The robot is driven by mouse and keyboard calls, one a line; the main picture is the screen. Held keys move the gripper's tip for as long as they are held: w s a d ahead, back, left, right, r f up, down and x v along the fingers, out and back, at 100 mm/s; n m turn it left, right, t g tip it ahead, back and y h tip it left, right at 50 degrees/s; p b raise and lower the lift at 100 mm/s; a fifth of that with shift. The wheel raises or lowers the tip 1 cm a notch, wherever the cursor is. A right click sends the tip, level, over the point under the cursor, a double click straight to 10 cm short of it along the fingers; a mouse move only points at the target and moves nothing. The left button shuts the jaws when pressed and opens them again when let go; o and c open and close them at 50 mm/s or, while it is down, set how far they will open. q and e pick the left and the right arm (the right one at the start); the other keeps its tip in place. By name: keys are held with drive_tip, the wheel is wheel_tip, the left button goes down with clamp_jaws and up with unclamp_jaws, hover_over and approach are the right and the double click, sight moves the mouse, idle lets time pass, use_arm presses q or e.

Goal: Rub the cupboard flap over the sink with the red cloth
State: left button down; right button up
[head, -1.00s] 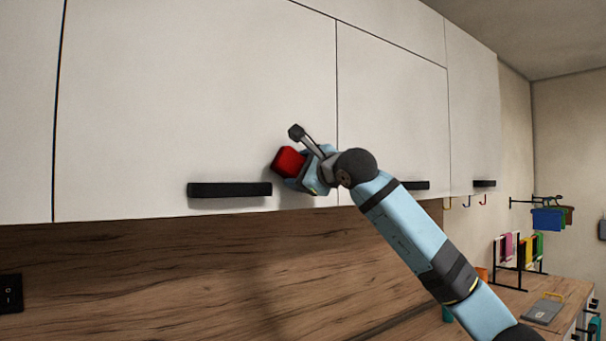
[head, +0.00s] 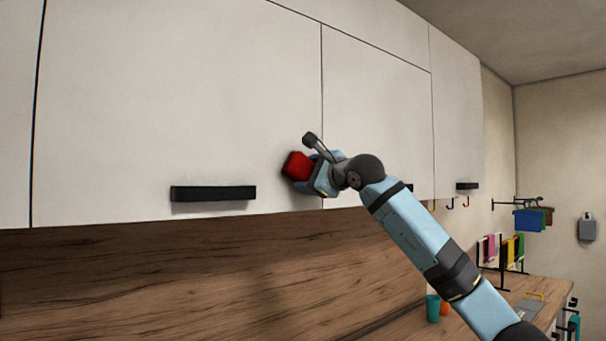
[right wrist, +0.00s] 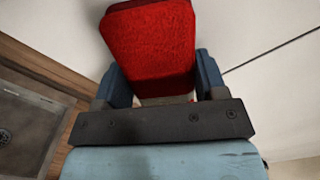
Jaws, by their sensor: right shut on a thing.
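The red cloth (head: 297,165) is a folded pad held in my right gripper (head: 308,178). In the right wrist view the cloth (right wrist: 150,45) sits between the two blue fingers of the gripper (right wrist: 155,82). The gripper is shut on it. The white cupboard flap (head: 180,100) with a black bar handle (head: 213,193) is behind the cloth. The cloth is at the flap's lower right part, right of the handle. I cannot tell whether it touches the flap. The sink (right wrist: 25,125) shows at the lower left of the right wrist view. My left gripper is not in view.
More white cupboard doors (head: 375,110) continue to the right, with black handles. Below is the wooden splashback (head: 180,275). A green cup (head: 432,308) stands on the worktop at the right. Coloured cloths hang on a rack (head: 500,250) and on wall hooks.

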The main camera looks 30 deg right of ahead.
sight(293, 175)
drive_tip(key=shift+d+f, duration=0.1)
drive_tip(key=shift+d, duration=0.05)
drive_tip(key=shift+s+a+b, duration=0.2)
drive_tip(key=shift+a+b, duration=0.45)
drive_tip(key=shift+a, duration=1.25)
drive_tip(key=shift+s+a+b, duration=0.15)
drive_tip(key=shift+a+b, duration=0.2)
drive_tip(key=shift+a, duration=0.55)
drive_tip(key=shift+s+a, duration=0.15)
drive_tip(key=shift+a, duration=0.8)
drive_tip(key=shift+s+d+f+b, duration=0.15)
drive_tip(key=shift+s+b, duration=0.65)
drive_tip(key=shift+b, duration=0.05)
drive_tip(key=shift+s+d+r+b, duration=0.15)
drive_tip(key=shift+s+b, duration=0.25)
drive_tip(key=shift+s, duration=0.7)
drive_tip(key=shift+s+d+r+b, duration=0.15)
drive_tip(key=shift+s+b, duration=0.25)
drive_tip(key=shift+s, duration=0.65)
